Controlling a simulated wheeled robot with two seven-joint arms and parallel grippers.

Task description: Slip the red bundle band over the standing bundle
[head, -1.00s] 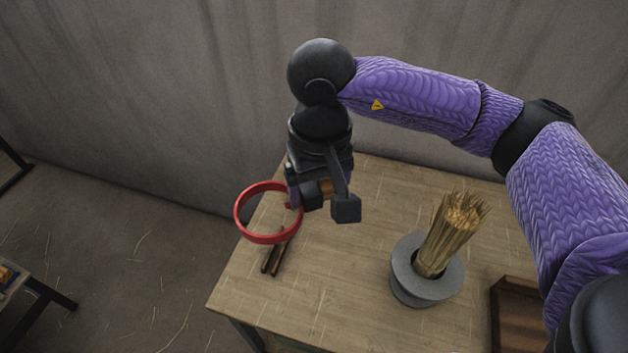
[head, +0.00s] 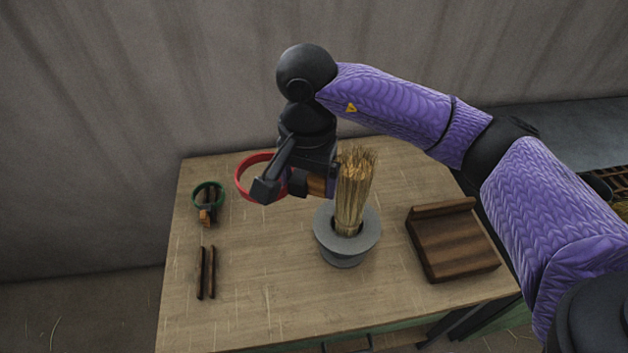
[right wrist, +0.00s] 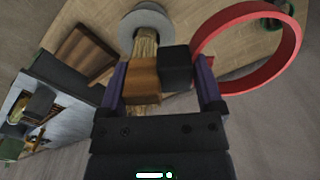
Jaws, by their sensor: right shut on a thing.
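The straw bundle (head: 357,190) stands upright in a round grey holder (head: 347,252) on the table; it also shows in the right wrist view (right wrist: 146,44). My right gripper (head: 300,184) is shut on the red band (head: 243,172), seemingly by its wooden grip block (head: 317,186). The band is held in the air, left of the bundle and apart from it. In the right wrist view the red ring (right wrist: 292,52) sticks out to the right of the fingers, with the bundle behind the block. My left gripper is not in view.
A green band (head: 208,188) with a wooden block lies at the table's back left. Dark sticks (head: 206,272) lie in front of it. A brown wooden tray (head: 452,245) is right of the holder. The front middle of the table (head: 280,300) is clear.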

